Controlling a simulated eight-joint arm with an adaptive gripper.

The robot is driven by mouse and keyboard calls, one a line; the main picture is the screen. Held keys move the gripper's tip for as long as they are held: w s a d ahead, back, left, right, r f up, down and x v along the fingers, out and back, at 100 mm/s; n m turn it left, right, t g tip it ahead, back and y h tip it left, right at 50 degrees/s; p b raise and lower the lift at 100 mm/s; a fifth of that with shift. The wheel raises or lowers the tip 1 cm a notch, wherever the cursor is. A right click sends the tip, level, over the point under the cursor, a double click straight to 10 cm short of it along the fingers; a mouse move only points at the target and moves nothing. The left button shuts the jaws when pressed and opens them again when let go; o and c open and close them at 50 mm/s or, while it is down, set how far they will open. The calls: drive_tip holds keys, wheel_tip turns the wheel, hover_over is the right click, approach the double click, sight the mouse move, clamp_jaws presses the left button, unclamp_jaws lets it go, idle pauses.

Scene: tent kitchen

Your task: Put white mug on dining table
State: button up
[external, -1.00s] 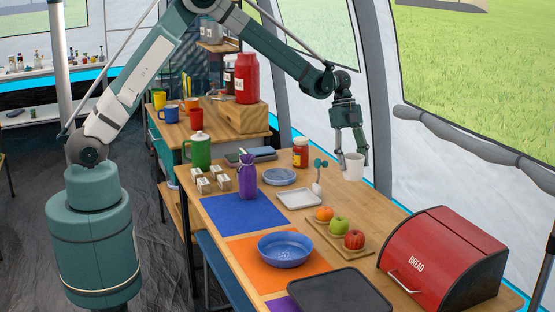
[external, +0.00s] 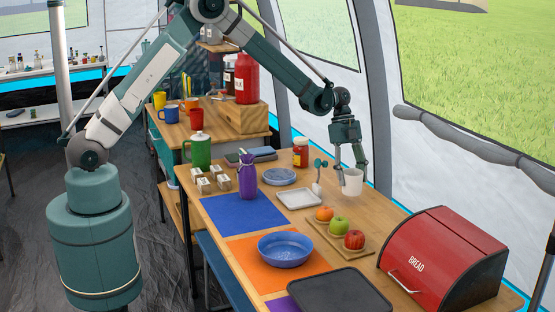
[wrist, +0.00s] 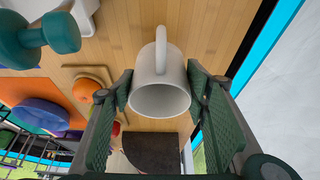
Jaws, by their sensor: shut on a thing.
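The white mug (external: 352,182) is over the far right part of the wooden dining table (external: 385,213). My gripper (external: 352,172) points down and is shut on the mug, with one finger on each side of it. In the wrist view the white mug (wrist: 160,92) sits between the two finger pads of my gripper (wrist: 160,92), its handle toward the top of the picture. The mug is upright and very near the table top; I cannot tell whether its base touches.
A wooden board with an orange (external: 324,213) and two apples is in front of the mug. A white tray (external: 299,197) and a teal-topped object (external: 319,175) are to its left. A red bread box (external: 440,255) stands at the right. Bare wood lies right of the mug.

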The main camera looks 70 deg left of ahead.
drive_tip(key=shift+f+b, duration=0.35)
drive_tip(key=shift+f, duration=1.55)
drive_tip(key=o, duration=0.9)
drive_tip(key=shift+f, duration=0.1)
drive_tip(key=p+v, duration=0.2)
drive_tip(key=v, duration=1)
drive_tip(key=shift+a, duration=0.1)
